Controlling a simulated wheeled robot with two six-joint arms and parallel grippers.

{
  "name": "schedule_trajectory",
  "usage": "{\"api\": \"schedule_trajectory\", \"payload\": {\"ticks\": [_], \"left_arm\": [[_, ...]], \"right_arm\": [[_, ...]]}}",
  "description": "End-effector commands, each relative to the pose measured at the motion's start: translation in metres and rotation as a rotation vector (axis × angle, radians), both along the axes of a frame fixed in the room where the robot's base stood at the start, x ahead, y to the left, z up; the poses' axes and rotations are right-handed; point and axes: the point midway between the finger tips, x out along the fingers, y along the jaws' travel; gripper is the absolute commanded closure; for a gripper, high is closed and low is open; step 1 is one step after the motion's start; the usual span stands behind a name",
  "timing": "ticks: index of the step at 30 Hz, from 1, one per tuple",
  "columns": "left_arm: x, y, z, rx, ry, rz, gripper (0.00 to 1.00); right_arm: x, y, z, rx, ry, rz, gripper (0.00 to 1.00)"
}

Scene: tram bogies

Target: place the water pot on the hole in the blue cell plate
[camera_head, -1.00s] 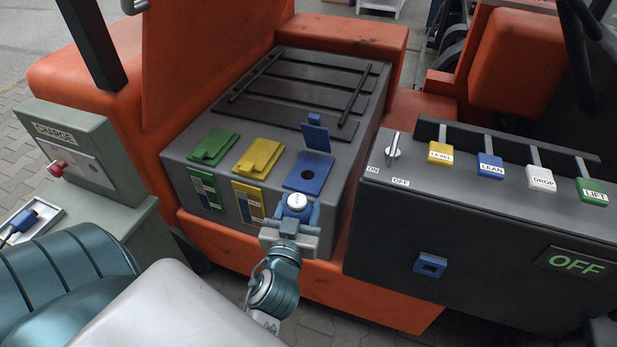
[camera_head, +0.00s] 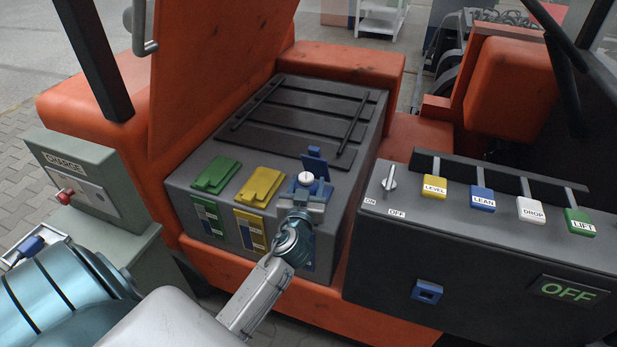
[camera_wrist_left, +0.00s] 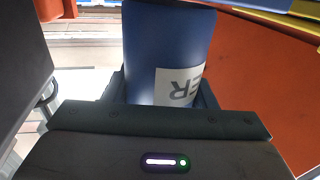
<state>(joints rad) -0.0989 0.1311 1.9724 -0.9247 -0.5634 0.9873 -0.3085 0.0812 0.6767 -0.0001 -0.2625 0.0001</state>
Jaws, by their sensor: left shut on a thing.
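My left gripper (camera_head: 304,190) is shut on the water pot (camera_head: 305,178), a blue pot with a white top. In the head view the pot is upright over the blue cell plate (camera_head: 313,188), in front of its raised blue flap (camera_head: 315,161). The gripper and pot hide most of the plate and its hole, so I cannot tell whether the pot touches it. In the left wrist view the blue pot (camera_wrist_left: 145,40) fills the jaws, and part of a white label shows the letters "ER" upside down. My right gripper is not in view.
The green cell plate (camera_head: 216,175) and yellow cell plate (camera_head: 261,184) lie left of the blue one with their lids down. A dark box with lever switches (camera_head: 470,250) stands to the right. A grey charge cabinet (camera_head: 90,180) stands at the left.

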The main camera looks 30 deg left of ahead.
Motion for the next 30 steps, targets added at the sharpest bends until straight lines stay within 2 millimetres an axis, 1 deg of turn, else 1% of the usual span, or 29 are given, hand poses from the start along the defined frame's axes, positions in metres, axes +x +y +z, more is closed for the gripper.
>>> {"api": "schedule_trajectory", "payload": {"ticks": [1,3,4,7,17,18,20,21,30], "left_arm": [[0.010,0.004,0.004,0.004,-0.001,0.000,0.74],[0.020,0.009,0.004,0.003,-0.001,0.000,0.74],[0.021,0.010,0.004,0.001,0.000,0.000,0.74],[0.019,0.009,0.000,0.000,0.001,0.000,0.74],[0.018,0.008,-0.004,0.000,0.000,0.000,0.74],[0.018,0.008,-0.005,0.000,0.000,0.000,0.47],[0.018,0.008,-0.003,0.000,0.000,0.000,0.35],[0.018,0.008,-0.003,0.000,0.000,0.000,0.27],[0.018,0.008,-0.002,0.001,0.000,0.000,0.27]], "right_arm": [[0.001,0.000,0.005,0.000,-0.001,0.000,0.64],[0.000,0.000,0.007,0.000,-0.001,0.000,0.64],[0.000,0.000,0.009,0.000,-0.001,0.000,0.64],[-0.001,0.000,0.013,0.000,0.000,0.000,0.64],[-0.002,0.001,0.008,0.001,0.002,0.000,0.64],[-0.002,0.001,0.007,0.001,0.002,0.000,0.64],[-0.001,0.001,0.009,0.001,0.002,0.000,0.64],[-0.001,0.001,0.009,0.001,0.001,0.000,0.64],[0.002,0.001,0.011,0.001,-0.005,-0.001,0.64]]}}
